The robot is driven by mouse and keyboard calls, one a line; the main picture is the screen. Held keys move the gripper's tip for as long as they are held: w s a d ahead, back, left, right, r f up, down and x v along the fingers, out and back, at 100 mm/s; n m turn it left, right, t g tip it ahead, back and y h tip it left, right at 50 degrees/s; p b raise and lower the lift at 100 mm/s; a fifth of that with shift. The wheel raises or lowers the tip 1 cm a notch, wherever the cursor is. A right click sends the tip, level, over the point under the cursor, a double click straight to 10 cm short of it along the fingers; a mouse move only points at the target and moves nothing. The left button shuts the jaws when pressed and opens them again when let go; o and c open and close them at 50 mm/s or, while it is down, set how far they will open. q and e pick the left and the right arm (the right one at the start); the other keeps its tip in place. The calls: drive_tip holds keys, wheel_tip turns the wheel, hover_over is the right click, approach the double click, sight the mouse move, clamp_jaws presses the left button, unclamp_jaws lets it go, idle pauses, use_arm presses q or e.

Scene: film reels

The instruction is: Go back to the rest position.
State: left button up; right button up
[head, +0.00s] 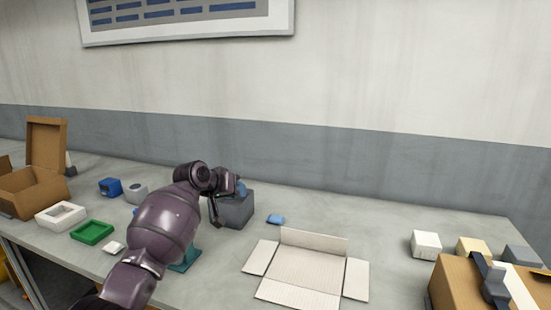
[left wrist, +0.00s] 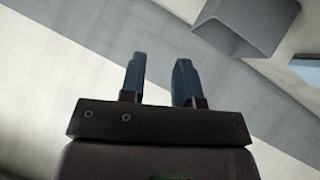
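My left arm reaches in from the lower left of the head view. Its gripper (head: 240,188) is above or beside a grey open box (head: 236,212) on the table; the head view does not show whether they touch. In the left wrist view the two blue fingers of the left gripper (left wrist: 160,82) stand apart with nothing between them. The grey box (left wrist: 250,22) shows at the upper right there, off to the side of the fingers. I do not see my right gripper in either view.
An open cardboard box (head: 47,150), a white tray (head: 50,222) and a green tray (head: 91,239) stand at left. A flattened white carton (head: 300,278) lies front centre, near a small blue piece (head: 275,219). Small boxes and a cardboard box (head: 458,285) stand at right.

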use_arm(q)
drive_tip(key=s+a+f+t+y, duration=0.1)
drive_tip(key=s+a+f+t, duration=0.1)
drive_tip(key=s, duration=0.3)
drive_tip(key=s+a+f+t+y, duration=0.1)
drive_tip(key=s+a+f+t, duration=0.1)
drive_tip(key=s+f, duration=0.3)
drive_tip(key=s+a+f+t+y, duration=0.1)
drive_tip(key=s+a+f+t, duration=0.2)
drive_tip(key=s, duration=0.3)
drive_tip(key=shift+a+f+y, duration=0.3)
drive_tip(key=shift+a+f, duration=0.3)
drive_tip(key=shift+f, duration=0.05)
drive_tip(key=s+a+f+g+y, duration=0.1)
drive_tip(key=s+a+f, duration=0.1)
drive_tip(key=s+f, duration=0.4)
drive_tip(key=s+a+f+g+y, duration=0.1)
drive_tip(key=s+f, duration=0.6)
drive_tip(key=s, duration=1)
drive_tip(key=s+a+f+n+g+y, duration=0.1)
drive_tip(key=s+a+f+g, duration=0.1)
drive_tip(key=s+a+f, duration=0.2)
drive_tip(key=s+f, duration=0.3)
drive_tip(key=s, duration=0.5)
drive_tip(key=shift+f+g, duration=0.25)
drive_tip(key=shift+g, duration=0.05)
drive_tip(key=shift+w+a, duration=0.1)
